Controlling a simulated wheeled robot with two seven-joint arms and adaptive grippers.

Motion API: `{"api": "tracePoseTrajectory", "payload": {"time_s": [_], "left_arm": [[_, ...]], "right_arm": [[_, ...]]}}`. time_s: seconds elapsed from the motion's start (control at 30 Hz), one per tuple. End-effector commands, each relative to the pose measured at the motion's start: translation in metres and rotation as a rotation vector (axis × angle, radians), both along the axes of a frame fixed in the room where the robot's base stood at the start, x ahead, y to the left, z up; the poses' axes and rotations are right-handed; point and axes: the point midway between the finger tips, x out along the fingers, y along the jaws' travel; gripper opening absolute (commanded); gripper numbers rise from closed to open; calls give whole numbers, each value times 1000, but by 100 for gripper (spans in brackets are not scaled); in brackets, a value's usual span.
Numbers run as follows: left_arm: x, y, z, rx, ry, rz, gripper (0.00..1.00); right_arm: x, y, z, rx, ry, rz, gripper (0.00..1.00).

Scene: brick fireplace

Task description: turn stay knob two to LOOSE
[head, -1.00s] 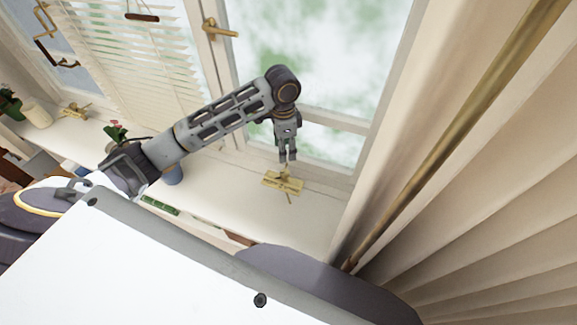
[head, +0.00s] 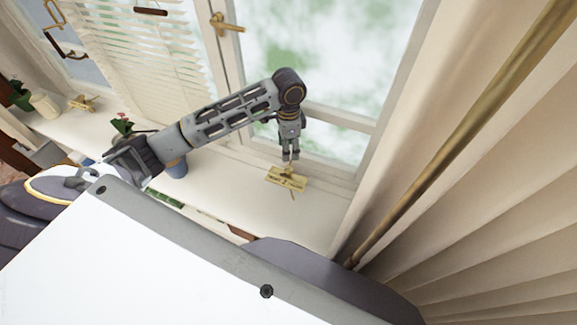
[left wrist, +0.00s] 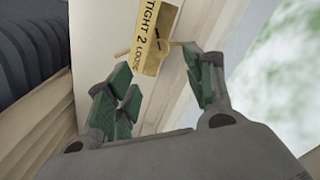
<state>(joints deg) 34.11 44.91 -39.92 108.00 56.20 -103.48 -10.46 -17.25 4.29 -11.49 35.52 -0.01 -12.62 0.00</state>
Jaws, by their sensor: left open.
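Stay knob two is a small brass knob (left wrist: 164,46) with a thin arm, on a brass plate marked TIGHT 2 LOOSE (left wrist: 151,22) in the left wrist view. In the head view its plate (head: 287,179) lies on the white sill below the window. My left gripper (head: 290,158) points down just above the plate. In the left wrist view its open green-padded fingers (left wrist: 158,68) stand either side of the knob's near end. I cannot tell whether a finger touches it. My right gripper is not in view.
A cream curtain with a brass rod (head: 440,153) stands to the right. A blue pot (head: 177,168) is on the sill under my left arm. Another brass stay (head: 82,103) and a cream cup (head: 45,105) are at the far left. A brass window handle (head: 226,25) is above.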

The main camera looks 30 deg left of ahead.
Motion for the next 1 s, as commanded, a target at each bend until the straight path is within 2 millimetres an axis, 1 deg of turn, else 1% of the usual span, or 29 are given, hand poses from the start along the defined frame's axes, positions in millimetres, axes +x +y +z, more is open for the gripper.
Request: {"api": "tracePoseTrajectory", "payload": {"time_s": [0.1, 0.6, 0.8, 1.0], "left_arm": [[-1, 0, -16, 0, 4, -1, 53], [-1, 0, -81, 1, 3, -1, 53], [0, 0, -100, 0, 2, 0, 53], [0, 0, -107, 0, 1, -1, 53]], "right_arm": [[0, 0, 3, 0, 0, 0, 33], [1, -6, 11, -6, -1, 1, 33], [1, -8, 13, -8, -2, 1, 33], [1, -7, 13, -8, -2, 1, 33]]}}
